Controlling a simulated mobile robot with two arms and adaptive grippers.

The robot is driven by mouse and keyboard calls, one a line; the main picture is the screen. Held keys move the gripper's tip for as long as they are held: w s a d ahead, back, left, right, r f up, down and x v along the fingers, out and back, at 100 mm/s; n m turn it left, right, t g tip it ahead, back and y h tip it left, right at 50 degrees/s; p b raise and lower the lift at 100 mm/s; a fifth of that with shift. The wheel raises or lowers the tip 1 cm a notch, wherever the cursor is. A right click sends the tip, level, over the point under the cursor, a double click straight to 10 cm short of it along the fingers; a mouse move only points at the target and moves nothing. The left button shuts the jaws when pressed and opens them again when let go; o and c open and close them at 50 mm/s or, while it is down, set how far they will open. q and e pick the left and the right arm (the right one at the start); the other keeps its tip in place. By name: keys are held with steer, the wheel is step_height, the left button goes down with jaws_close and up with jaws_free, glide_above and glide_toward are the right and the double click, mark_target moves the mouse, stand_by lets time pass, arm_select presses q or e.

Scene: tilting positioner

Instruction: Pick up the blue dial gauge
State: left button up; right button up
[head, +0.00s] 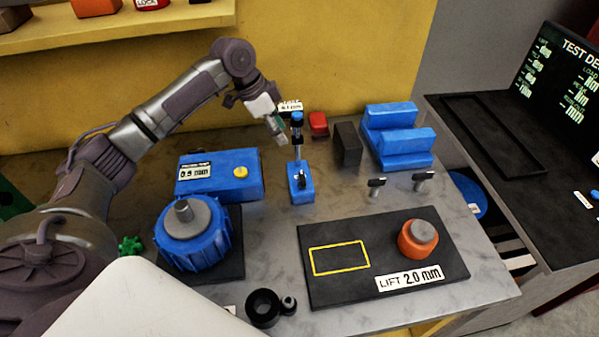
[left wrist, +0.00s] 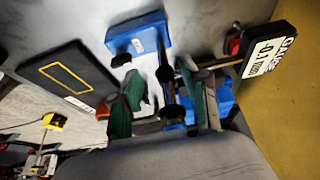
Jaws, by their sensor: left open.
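The blue dial gauge (head: 301,186) stands upright on the grey table, with a blue base, a thin post and a small readout label at its top. In the left wrist view its blue base (left wrist: 138,36) is at the top and its label (left wrist: 266,55) reads about -0.1 mm. My left gripper (head: 279,130) is open beside the upper part of the post. In the left wrist view the green fingers of the left gripper (left wrist: 165,88) appear on either side of the post; I cannot tell whether they touch it. My right gripper is not in view.
A blue box (head: 215,187) with a readout is left of the gauge. A black block (head: 347,144), a red piece (head: 318,122) and a blue stepped block (head: 402,150) are right and behind. A black plate (head: 300,262) with an orange knob (head: 417,242) is in front. A blue ribbed dial (head: 190,245) is front left.

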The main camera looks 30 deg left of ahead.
arm_select(q)
steer(key=w+d+p, duration=0.1)
steer(key=d, duration=0.1)
steer(key=w+d+f+p, duration=0.1)
steer(key=w+d, duration=0.1)
steer(key=shift+w+d+f, duration=0.1)
steer(key=shift+w, duration=0.05)
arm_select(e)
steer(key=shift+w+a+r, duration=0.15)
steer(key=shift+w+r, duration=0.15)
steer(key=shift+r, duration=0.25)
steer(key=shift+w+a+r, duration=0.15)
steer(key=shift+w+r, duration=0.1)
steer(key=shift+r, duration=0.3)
arm_select(q)
steer(key=shift+w+d, duration=0.1)
jaws_close()
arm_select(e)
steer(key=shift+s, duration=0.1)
arm_select(q)
steer(key=shift+r, duration=0.2)
